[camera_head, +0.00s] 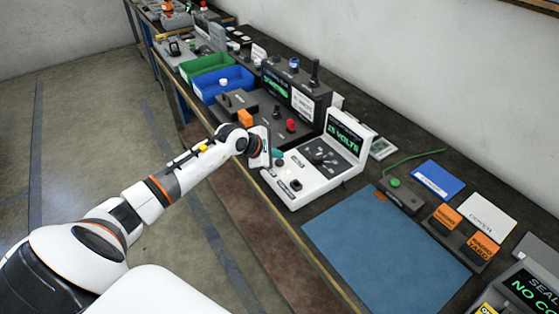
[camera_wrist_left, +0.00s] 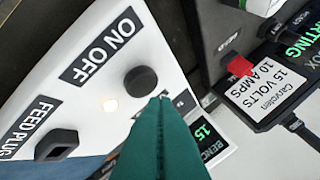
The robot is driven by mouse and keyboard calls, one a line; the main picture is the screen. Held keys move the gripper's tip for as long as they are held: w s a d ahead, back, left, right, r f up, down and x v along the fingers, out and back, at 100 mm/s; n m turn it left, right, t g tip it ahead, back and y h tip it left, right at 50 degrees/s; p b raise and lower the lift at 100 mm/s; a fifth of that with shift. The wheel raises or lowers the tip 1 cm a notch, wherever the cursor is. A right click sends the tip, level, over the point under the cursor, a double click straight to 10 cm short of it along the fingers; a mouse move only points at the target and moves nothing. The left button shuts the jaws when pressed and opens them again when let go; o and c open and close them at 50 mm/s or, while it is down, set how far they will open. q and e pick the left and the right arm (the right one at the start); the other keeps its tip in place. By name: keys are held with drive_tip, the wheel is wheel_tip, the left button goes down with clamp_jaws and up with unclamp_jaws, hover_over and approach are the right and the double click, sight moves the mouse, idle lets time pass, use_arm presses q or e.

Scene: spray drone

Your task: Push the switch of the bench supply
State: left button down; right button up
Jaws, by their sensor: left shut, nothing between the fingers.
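The bench supply (camera_head: 325,182) is a white unit on the bench with a raised screen reading 15 VOLTS. In the left wrist view its white panel (camera_wrist_left: 75,105) carries an ON OFF label (camera_wrist_left: 97,50). A round dark switch button (camera_wrist_left: 140,82) sits beside that label, with a small lit lamp (camera_wrist_left: 109,104) near it. My left gripper (camera_head: 277,153) is at the supply's left edge. In the wrist view its green fingers (camera_wrist_left: 160,99) are shut and empty, with the tip just beside the button. I cannot tell whether they touch. My right gripper is not in view.
A dark unit with a red knob (camera_head: 290,125) stands close behind the left gripper. Blue (camera_head: 222,84) and green (camera_head: 206,64) bins lie farther back. A blue mat (camera_head: 385,250) lies bare to the right. A FEED PLUG socket (camera_wrist_left: 56,144) is on the supply's panel.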

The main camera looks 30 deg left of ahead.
sight(276, 164)
use_arm(q)
drive_tip(key=shift+r+p, duration=1.4)
drive_tip(key=shift+r, duration=1.45)
